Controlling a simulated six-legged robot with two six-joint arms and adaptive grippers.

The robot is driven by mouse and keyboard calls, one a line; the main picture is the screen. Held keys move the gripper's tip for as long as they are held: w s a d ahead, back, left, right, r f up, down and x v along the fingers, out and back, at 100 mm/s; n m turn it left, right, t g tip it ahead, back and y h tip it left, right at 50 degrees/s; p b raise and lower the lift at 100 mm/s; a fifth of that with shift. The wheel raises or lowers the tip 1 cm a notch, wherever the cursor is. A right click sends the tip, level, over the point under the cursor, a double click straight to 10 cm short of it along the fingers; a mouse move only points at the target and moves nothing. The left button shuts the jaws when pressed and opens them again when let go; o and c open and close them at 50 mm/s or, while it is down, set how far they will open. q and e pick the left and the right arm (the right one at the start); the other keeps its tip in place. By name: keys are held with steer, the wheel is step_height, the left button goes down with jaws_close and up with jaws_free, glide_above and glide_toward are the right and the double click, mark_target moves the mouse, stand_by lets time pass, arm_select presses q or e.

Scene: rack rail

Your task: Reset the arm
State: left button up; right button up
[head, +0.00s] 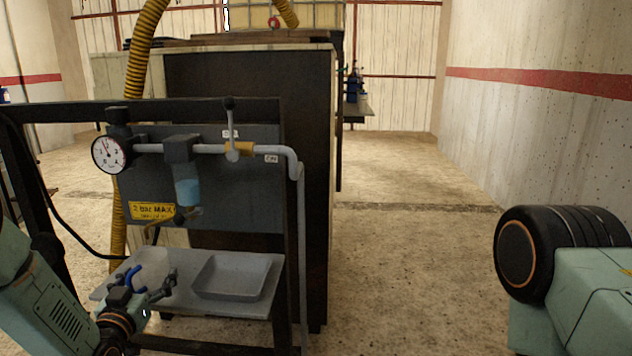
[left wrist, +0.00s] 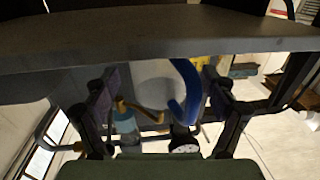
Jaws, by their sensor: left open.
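My left gripper (head: 146,284) is at the front left of the grey shelf under the rack panel, with its fingers apart. In the left wrist view, the two open fingers (left wrist: 160,110) stand on either side of the picture, with a blue curved handle (left wrist: 184,92) showing between them. A pale, see-through vessel (head: 156,265) with the blue handle (head: 134,279) stands on the shelf, partly hidden by the gripper. I cannot tell whether a finger touches it. My right arm shows only as a link and joint at the right; its gripper is out of view.
The shelf (head: 255,312) also carries a grey tray (head: 232,276). Above are a pressure gauge (head: 110,154), a valve lever (head: 231,135), a blue-bowled filter (head: 187,190) and a yellow label (head: 151,211). A yellow hose (head: 137,70) hangs left. Floor at right is clear.

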arm_select(q)
steer(key=shift+w, duration=1.05)
steer(key=shift+r, duration=0.25)
